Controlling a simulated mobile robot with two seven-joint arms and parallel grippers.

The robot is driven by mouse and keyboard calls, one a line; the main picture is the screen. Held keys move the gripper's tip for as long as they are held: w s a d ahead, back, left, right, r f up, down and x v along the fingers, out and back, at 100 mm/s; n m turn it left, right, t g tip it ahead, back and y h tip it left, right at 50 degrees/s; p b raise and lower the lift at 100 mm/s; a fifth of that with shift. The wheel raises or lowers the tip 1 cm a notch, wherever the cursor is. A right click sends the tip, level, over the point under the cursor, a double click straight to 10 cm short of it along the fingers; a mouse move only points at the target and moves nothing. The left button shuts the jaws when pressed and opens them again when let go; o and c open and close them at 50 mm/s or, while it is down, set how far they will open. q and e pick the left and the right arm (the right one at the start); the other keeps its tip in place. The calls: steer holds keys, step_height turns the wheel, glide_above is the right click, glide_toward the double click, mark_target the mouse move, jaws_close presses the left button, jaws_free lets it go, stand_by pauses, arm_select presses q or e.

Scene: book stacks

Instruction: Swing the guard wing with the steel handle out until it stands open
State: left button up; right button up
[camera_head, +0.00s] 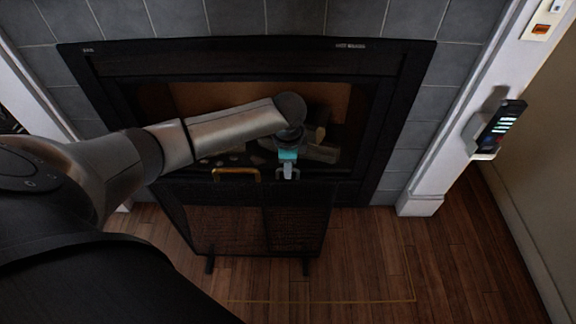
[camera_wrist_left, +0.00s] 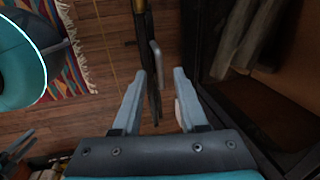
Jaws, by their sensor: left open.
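A dark mesh fireguard stands on feet in front of the fireplace, with a left panel (camera_head: 225,228) and a right wing (camera_head: 295,222). A brass handle (camera_head: 236,171) is on top of the left panel. My left gripper (camera_head: 288,173) points down at the top of the wing and covers much of its steel handle there. In the left wrist view, the steel handle (camera_wrist_left: 155,62) lies between the open fingers of my left gripper (camera_wrist_left: 158,75), with a gap on both sides. What looks like my right gripper (camera_wrist_left: 18,146) is small at the left edge; its jaws are unclear.
The fireplace (camera_head: 250,58) with logs (camera_head: 320,150) lies close behind the guard. Wooden floor (camera_head: 370,255) in front and to the right is clear, with a thin yellow outline on it. A patterned rug (camera_wrist_left: 70,60) lies on the floor in the left wrist view.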

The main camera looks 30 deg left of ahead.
arm_select(q)
steer(key=shift+f, duration=0.2)
jaws_close()
stand_by(0.3)
stand_by(1.2)
